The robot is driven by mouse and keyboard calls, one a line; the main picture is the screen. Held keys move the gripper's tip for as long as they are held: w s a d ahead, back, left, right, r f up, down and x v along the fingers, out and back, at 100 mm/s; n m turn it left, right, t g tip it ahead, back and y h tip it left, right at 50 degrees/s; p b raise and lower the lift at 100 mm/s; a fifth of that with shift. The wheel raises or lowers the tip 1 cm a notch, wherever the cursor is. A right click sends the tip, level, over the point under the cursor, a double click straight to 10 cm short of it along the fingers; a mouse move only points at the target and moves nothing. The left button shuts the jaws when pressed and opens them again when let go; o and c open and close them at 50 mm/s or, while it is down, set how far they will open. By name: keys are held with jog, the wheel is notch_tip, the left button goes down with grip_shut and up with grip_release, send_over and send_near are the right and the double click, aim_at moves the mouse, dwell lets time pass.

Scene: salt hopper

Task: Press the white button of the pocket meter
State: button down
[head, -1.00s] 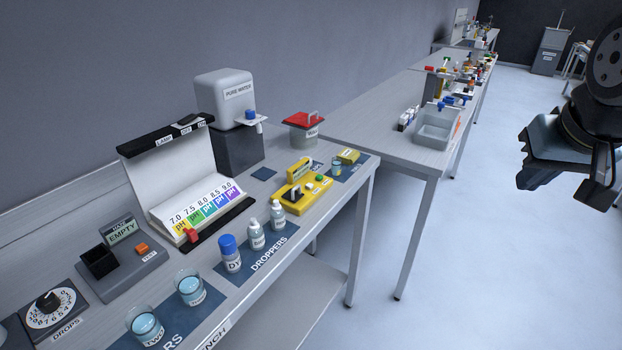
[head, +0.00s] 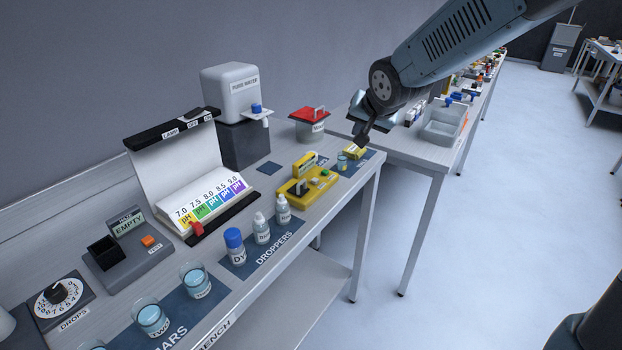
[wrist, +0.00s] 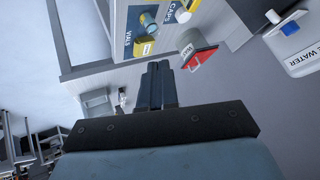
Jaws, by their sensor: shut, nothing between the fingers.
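A yellow instrument (head: 307,187) lies on the near bench, with a raised yellow part at its back and small green and pale buttons on top. It looks like the pocket meter, but the white button is too small to make out surely. My gripper (head: 362,141) is shut and empty. It hangs above the bench's right end, to the right of and above the instrument, apart from it. In the wrist view the closed fingers (wrist: 160,68) point towards the bench end; the instrument is not clearly seen there.
A small yellow box (head: 354,152) and a glass vial (head: 342,163) stand below my gripper. A red-lidded waste pot (head: 309,124) is left of it. Dropper bottles (head: 262,228) stand in front of the instrument. A grey water dispenser (head: 230,92) stands behind.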

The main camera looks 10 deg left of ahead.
aim_at(318, 180)
jog(key=a+f+y, duration=0.2)
jog(key=a+f, duration=0.1)
jog(key=a, duration=0.7)
jog(key=shift+w+f+g, duration=0.25)
jog(key=shift+f+g, duration=0.05)
jog(key=shift+f, duration=0.05)
jog(key=shift+f, duration=0.15)
jog(key=shift+s+f+y, duration=0.1)
jog(key=shift+f+y, duration=0.2)
jog(key=shift+f, duration=3.95)
jog(key=shift+d, duration=0.1)
jog(key=shift+s+f, duration=0.1)
jog(key=shift+f, duration=0.25)
